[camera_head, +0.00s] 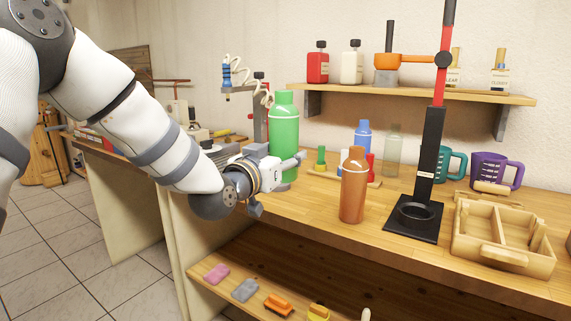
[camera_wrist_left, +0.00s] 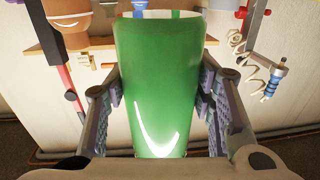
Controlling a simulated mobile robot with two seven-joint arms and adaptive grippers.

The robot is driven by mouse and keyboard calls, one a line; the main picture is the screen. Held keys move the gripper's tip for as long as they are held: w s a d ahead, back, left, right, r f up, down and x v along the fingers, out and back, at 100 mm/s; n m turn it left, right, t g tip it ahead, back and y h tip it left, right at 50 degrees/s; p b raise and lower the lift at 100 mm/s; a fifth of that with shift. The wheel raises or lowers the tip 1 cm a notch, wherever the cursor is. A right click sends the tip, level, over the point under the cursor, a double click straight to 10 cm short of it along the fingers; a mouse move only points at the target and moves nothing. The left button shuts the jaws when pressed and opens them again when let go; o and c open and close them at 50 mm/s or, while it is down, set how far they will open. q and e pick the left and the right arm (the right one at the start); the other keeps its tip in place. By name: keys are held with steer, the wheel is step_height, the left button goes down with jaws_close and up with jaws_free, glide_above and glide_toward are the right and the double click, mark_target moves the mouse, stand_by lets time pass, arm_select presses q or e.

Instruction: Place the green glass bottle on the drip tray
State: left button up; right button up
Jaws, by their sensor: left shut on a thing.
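A large green bottle (camera_head: 284,122) stands upright at the left part of the bench and fills the middle of the left wrist view (camera_wrist_left: 160,75). My left gripper (camera_head: 284,163) is shut on it, with a finger pressed on each side in the left wrist view (camera_wrist_left: 160,92). The gripper hides part of its lower body, and I cannot tell whether its base touches the bench. A black square base with a round rim (camera_head: 412,232) sits under a black and red stand, right of the brown bottle; I cannot tell whether this is the drip tray. My right gripper is out of view.
A brown bottle (camera_head: 353,190) stands between the green bottle and the black base. Blue (camera_head: 363,136) and grey-green (camera_head: 392,152) bottles stand behind. Mugs (camera_head: 496,171) and a wooden divided box (camera_head: 500,256) are at the right. A wall shelf (camera_head: 420,93) overhangs the back.

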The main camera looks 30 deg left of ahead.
arm_select(q)
steer(key=shift+s+r, duration=0.1)
steer(key=shift+r, duration=0.05)
steer(key=f+h, duration=0.1)
steer(key=d+f+m, duration=0.1)
steer(key=f, duration=0.1)
steer(key=s+f+h, duration=0.1)
steer(key=f, duration=0.1)
steer(key=shift+d+m+h, duration=0.3)
steer(key=shift+d, duration=0.05)
steer(key=s+d+f+m+g+h, duration=0.45)
steer(key=s+f+h, duration=0.2)
steer(key=s, duration=0.35)
steer(key=s+d+f+m+g+h, duration=0.3)
steer(key=s+d+f+m+h, duration=0.25)
steer(key=s+f, duration=0.4)
step_height(320, 180, up, 21)
steer(key=n+t+y, duration=0.8)
steer(key=n+y, duration=0.4)
steer(key=y, duration=0.3)
glide_above(288, 182)
steer(key=w+a, duration=0.2)
steer(key=shift+g, duration=0.25)
steer(key=shift+w, duration=0.1)
